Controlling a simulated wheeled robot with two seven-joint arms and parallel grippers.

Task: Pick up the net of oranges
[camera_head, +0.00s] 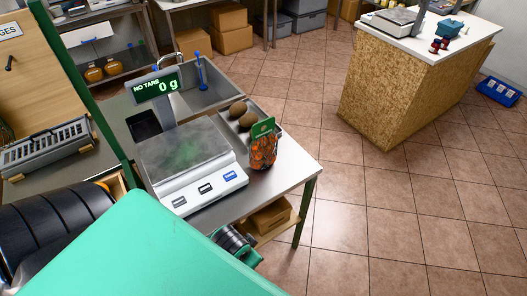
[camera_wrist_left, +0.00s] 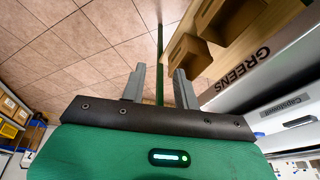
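The net of oranges (camera_head: 263,152) stands upright near the right edge of the steel counter in the head view. It is an orange and dark net with a green label on top. It is right of the weighing scale and in front of the tray with round brown items. My left gripper (camera_wrist_left: 159,82) shows in the left wrist view with its two grey fingers apart and nothing between them. The net of oranges does not show in that view. My right gripper is not in view.
The scale (camera_head: 190,160) reads 0 g, and its plate is empty. The counter (camera_head: 296,166) has a sink behind the scale. A brown box (camera_head: 270,214) sits on the shelf below. The tiled floor (camera_head: 345,225) is clear between counter and wooden checkout desk (camera_head: 385,95).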

